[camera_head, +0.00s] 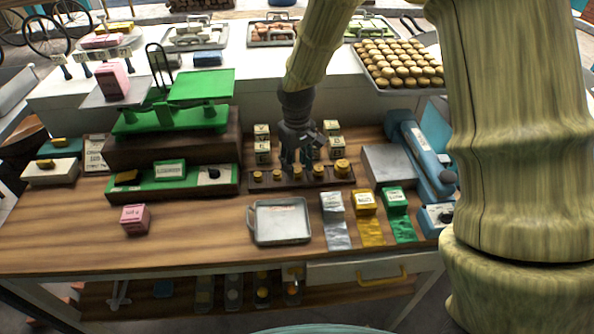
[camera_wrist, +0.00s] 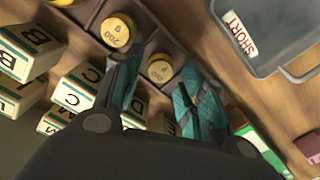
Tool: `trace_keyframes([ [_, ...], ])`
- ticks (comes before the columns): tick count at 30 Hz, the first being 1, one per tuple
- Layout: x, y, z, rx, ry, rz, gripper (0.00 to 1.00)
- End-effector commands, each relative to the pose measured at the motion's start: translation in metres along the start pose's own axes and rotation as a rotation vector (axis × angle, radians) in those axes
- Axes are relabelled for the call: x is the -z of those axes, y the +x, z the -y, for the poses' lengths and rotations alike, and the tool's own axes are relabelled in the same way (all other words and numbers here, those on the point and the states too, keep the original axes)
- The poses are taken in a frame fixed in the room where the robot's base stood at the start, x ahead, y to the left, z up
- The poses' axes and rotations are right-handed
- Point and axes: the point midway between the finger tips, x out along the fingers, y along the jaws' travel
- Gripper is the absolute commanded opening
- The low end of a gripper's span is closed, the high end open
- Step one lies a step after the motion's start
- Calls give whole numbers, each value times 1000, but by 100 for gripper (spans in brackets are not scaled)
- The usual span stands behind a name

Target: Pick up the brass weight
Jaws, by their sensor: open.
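Several brass weights of rising size stand in a dark wooden rack (camera_head: 248,187) at the middle of the table; the largest weight (camera_head: 341,167) is at the right end. My gripper (camera_head: 298,168) points down over the middle of the rack, hiding part of it. In the wrist view my gripper (camera_wrist: 158,78) has its two teal fingers apart, with one brass weight (camera_wrist: 160,70) showing in the gap beyond the tips. A weight marked 200 g (camera_wrist: 117,30) sits in the neighbouring compartment. Whether the fingers stand around a weight or above it, I cannot tell.
Lettered blocks (camera_head: 262,145) stand close behind the rack. A grey tray (camera_head: 280,238), labelled SHORT in the wrist view (camera_wrist: 262,64), lies in front. A green balance (camera_head: 170,120) is left; a blue scale (camera_head: 420,155) and small colored boxes (camera_head: 365,202) are right. Front-left table is mostly clear.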

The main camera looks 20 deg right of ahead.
Motion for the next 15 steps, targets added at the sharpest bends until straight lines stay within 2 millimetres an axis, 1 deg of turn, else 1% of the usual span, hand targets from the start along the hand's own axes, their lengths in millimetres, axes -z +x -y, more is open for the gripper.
trace_keyframes([
  [3,0,9,0,0,0,1,41],
  [6,0,14,0,0,1,1,41],
  [14,0,16,0,0,1,0,41],
  [15,0,16,0,0,1,0,39],
])
